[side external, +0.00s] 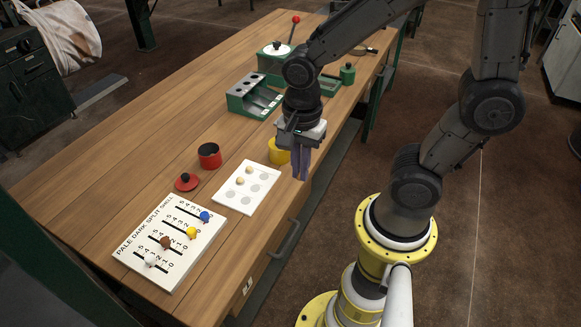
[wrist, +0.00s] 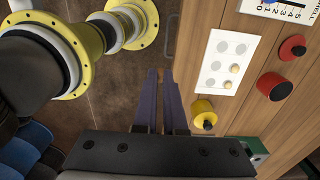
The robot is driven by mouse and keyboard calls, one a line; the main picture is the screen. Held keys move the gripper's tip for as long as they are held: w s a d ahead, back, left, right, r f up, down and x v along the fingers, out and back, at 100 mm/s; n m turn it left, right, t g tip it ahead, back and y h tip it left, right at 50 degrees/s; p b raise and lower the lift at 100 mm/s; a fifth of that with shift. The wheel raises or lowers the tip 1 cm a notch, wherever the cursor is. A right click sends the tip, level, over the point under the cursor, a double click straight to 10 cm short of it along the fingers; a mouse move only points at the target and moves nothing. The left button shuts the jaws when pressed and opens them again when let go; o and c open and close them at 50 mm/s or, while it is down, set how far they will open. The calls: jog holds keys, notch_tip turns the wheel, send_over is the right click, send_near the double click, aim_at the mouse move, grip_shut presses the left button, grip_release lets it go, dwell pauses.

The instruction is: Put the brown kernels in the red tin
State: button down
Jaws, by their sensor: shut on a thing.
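The red tin (side external: 209,155) stands open on the bench, left of the white spotted card (side external: 262,172); it also shows in the wrist view (wrist: 274,86). Its inside is dark and I cannot make out any contents. Its red lid (side external: 187,182) lies beside it. Two pale kernels (side external: 249,169) sit on the card, and the card's other grey spots are bare. I see no brown kernel on the card. My gripper (side external: 300,177) points down by the bench's near edge, right of the yellow tin (side external: 278,151). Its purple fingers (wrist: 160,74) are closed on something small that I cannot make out.
A white slider board (side external: 170,238) with coloured knobs lies at the bench's near left end. Bare wood lies left of the red tin.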

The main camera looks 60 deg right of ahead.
dwell(0.3)
jog(key=shift+r, duration=0.15)
jog(key=w+r+n, duration=0.1)
jog(key=w+r, duration=0.3)
jog(key=w, duration=0.5)
send_over(209, 163)
jog(key=s, duration=0.2)
jog(key=shift+m, duration=0.5)
jog(key=shift+w+d+f, duration=0.6)
jog(key=shift+d+f, duration=0.1)
jog(key=shift+f, duration=1.4)
jog(key=shift+w+d+f, duration=0.55)
jog(key=shift+d+f, duration=0.2)
jog(key=shift+f, duration=1.4)
jog(key=shift+w+d+f, duration=0.6)
jog(key=shift+d+f, duration=0.1)
jog(key=shift+f, duration=1.4)
jog(key=c, duration=0.9)
grip_release()
